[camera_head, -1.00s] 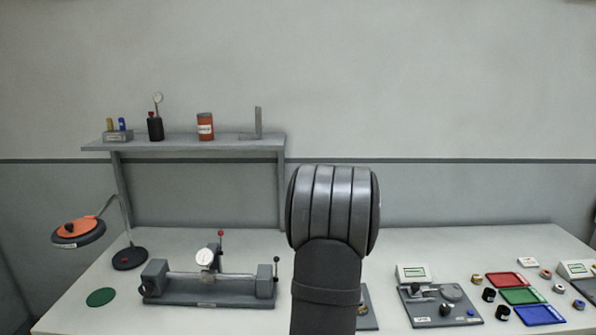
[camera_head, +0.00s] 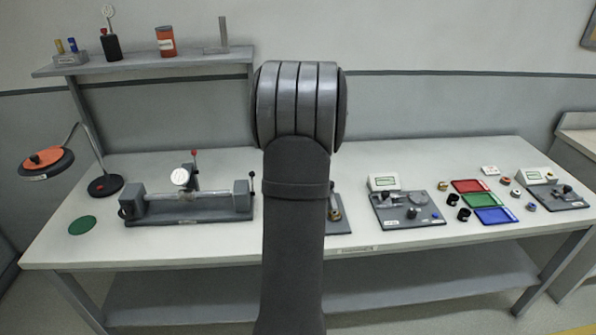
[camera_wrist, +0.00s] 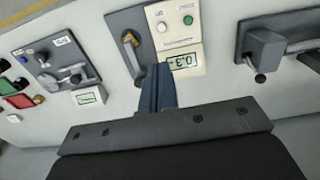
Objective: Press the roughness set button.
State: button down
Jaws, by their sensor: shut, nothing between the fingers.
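In the wrist view a cream panel (camera_wrist: 172,38) carries a lit display (camera_wrist: 184,62), a green button (camera_wrist: 188,20) and a pale round button (camera_wrist: 162,27). Its small labels are too blurred to read, so I cannot tell which is the roughness set button. The panel adjoins a dark grey plate (camera_wrist: 118,22) with a brass-coloured part (camera_wrist: 130,40). My gripper (camera_wrist: 165,72) is shut and empty, its blue fingertips near the display's left edge; contact is unclear. In the head view my arm hides the gripper and most of this device, leaving part of its grey plate (camera_head: 337,226) visible.
To the right in the head view stand a grey gauge station (camera_head: 405,210) and red, green and blue trays (camera_head: 493,216), with small rings around them. A bench fixture with a dial (camera_head: 190,205) and a lamp (camera_head: 48,160) stand left. A shelf (camera_head: 140,65) is behind.

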notch_tip(320, 180, down, 7)
jog(key=a+n+t+h, duration=0.1)
jog(key=n+t+h, duration=0.4)
jog(key=n, duration=1.1)
jog(key=shift+s+h, duration=0.25)
jog(key=shift+h, duration=0.85)
jog(key=shift+f, duration=4.35)
jog(key=shift+f, duration=0.1)
jog(key=shift+f, duration=0.35)
